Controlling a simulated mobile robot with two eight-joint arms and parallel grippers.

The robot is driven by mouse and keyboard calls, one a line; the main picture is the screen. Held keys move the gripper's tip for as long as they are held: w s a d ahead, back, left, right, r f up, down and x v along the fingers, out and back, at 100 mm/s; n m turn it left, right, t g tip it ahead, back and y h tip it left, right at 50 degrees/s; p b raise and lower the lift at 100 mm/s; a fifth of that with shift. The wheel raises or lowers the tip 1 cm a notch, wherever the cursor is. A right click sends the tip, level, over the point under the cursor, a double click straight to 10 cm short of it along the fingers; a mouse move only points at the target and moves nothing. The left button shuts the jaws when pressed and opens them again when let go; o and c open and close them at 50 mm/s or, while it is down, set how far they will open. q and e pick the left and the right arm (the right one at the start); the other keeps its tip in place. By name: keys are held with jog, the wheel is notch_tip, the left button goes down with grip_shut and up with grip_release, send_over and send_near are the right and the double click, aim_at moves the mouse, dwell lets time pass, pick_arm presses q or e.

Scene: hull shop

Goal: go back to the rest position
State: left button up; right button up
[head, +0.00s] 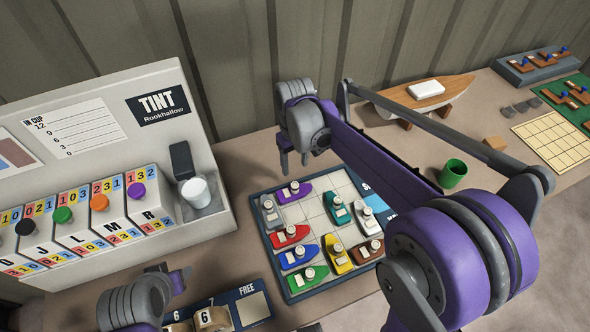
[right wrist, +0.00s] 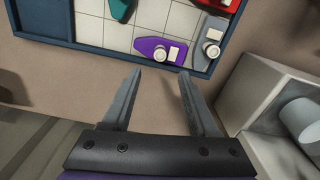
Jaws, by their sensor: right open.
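My left gripper (head: 171,275) is at the lower left, in front of the tint machine. Its fingers show only partly, and I cannot tell how far apart they are.
The tint machine (head: 190,95) with a white cup (head: 196,191) stands at the left. A FREE rack (head: 246,296) lies at the front. A wooden hull (head: 440,93), a green cup (head: 453,173) and a grid board (head: 556,141) are at the back right. The corrugated wall is close behind.

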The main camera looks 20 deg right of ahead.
jog(key=shift+r, duration=0.15)
dwell(0.4)
jog(key=s+d+f+m+t, duration=0.1)
jog(key=s+t, duration=0.1)
jog(key=s, duration=0.7)
jog(key=s+d+f+m+t, duration=0.1)
jog(key=s+t, duration=0.2)
jog(key=s, duration=0.7)
jog(key=shift+s+m+t, duration=0.2)
jog(key=shift+m+t, duration=0.1)
jog(key=shift+d, duration=0.1)
